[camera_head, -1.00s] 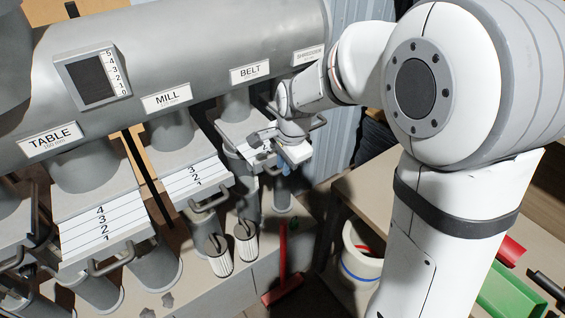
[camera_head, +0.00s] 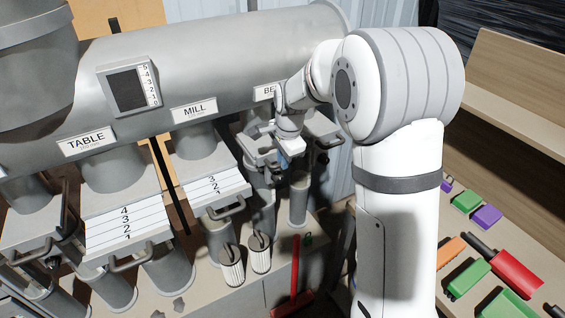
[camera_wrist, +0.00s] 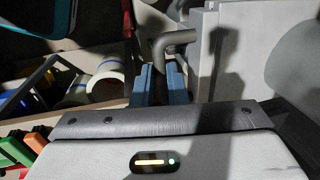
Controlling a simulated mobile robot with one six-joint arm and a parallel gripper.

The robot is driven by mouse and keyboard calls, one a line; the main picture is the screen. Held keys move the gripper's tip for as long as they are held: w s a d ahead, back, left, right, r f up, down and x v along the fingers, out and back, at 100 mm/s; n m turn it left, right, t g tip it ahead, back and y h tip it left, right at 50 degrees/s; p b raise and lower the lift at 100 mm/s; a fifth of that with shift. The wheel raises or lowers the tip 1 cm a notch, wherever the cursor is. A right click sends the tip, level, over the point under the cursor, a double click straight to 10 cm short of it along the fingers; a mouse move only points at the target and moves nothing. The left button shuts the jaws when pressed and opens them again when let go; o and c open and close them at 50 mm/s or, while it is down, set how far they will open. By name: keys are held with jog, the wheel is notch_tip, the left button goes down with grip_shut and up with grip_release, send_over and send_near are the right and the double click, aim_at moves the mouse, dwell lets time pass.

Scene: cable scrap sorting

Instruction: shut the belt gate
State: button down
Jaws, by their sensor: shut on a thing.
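The belt gate (camera_head: 249,147) is the grey slide under the chute below the BELT sign (camera_head: 266,92), partly hidden by my wrist. My gripper (camera_head: 284,161) is at the gate's front, right of the mill gate. In the wrist view, my gripper's blue fingers (camera_wrist: 160,84) are shut on the gate's grey curved handle (camera_wrist: 178,40). The handle's bend shows just beyond the fingertips. A pale flat plate (camera_wrist: 235,60) lies to the right of the handle. I cannot read any scale marks on the belt gate, so its exact opening is unclear.
The mill gate (camera_head: 213,192) and table gate (camera_head: 125,229) stick out at left with numbers showing. Two ribbed filters (camera_head: 232,266) and a red-handled tool (camera_head: 294,275) are below.

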jog(key=shift+w+a+r, duration=0.1)
jog(key=shift+a+r, duration=0.05)
jog(key=c, duration=1.6)
grip_release()
jog(key=shift+w+a, duration=0.1)
jog(key=shift+o, duration=0.7)
jog(key=shift+d, duration=0.2)
notch_tip(320, 180, up, 8)
jog(key=s+b, duration=0.1)
jog(key=shift+s+d+f, duration=0.25)
jog(key=shift+s+d, duration=0.05)
